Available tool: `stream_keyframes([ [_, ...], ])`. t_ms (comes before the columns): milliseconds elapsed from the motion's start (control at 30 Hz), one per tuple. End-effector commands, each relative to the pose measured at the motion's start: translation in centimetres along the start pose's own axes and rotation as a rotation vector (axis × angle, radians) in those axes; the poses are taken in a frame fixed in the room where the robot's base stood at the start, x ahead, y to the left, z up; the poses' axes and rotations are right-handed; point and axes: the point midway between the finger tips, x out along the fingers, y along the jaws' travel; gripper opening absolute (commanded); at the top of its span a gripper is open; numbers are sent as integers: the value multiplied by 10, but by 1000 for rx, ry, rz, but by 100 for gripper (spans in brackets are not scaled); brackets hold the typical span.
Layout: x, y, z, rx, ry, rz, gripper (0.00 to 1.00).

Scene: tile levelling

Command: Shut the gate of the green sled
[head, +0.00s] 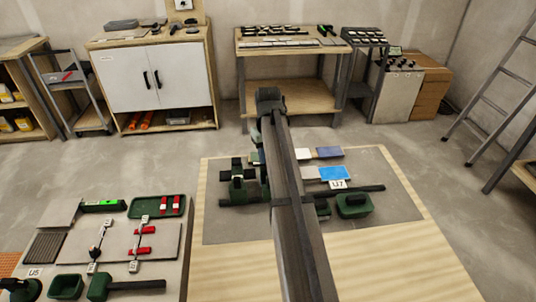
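A dark green block-like assembly (238,188), which may be the green sled, stands on the grey slab just left of my arm. It has upright parts and a dark bar at its base. My arm covers its right side, and I cannot make out a gate or whether one is open. A green box-shaped piece (353,206) sits right of my arm, beside a dark bar. My arm runs from the bottom edge up across the slab to a dark joint at the top. My gripper is hidden behind the arm, so its fingers do not show.
Blue (334,173) and white tiles lie on the slab, near a tag marked U7 (338,185). The left bench holds a green tray (157,207), red-handled clamps, a level (103,206) and green tools. The slab's right part (390,215) is clear. Cabinets and shelves stand behind.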

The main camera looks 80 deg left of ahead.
Motion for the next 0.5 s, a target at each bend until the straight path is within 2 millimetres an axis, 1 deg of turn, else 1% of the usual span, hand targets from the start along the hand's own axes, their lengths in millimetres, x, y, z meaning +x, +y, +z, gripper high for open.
stream_keyframes([
  [200,0,0,0,-190,1,1,2],
  [500,0,0,-1,-388,1,1,2],
])
